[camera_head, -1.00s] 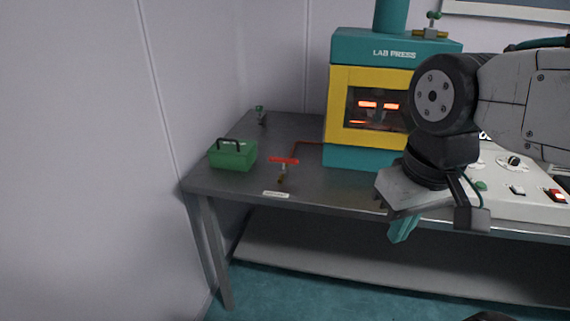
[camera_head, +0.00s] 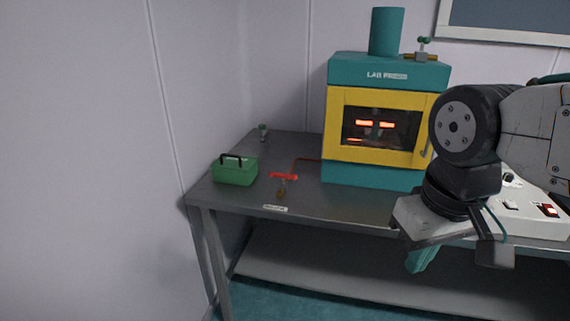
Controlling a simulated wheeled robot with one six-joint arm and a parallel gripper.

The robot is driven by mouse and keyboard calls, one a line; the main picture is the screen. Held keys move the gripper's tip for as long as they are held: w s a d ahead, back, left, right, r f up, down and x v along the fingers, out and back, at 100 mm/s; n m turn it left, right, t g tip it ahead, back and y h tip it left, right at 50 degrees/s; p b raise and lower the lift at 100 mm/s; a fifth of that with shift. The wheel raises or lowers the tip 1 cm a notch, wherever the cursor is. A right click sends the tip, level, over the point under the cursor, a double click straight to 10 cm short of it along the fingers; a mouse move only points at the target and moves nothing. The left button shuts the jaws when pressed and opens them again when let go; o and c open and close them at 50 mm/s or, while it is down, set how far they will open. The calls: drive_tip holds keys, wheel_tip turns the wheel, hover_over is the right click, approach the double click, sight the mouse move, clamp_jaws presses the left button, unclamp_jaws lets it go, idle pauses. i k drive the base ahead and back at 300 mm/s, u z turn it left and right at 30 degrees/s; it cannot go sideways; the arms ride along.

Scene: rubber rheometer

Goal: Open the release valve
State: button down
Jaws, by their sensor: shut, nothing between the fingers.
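A valve with a red bar handle (camera_head: 284,177) stands near the front edge of the metal table, left of the lab press. Its handle lies crosswise, left to right in the picture. A brown pipe (camera_head: 298,163) runs from near it to the press. A small label (camera_head: 275,208) is on the table edge in front of it, too small to read. My gripper (camera_head: 420,260) is at the right, in front of the table edge, pointing down and well apart from the valve. Its teal fingertips look together and empty; my wrist partly hides them.
The teal and yellow lab press (camera_head: 375,72) stands behind, its window glowing orange. A green box with a black handle (camera_head: 235,172) sits left of the valve. A white control panel (camera_head: 528,205) is partly behind my arm. A wall closes off the left side.

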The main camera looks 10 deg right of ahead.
sight(283, 176)
drive_tip(key=z, duration=0.25)
drive_tip(key=i, duration=1)
drive_tip(key=u, duration=0.45)
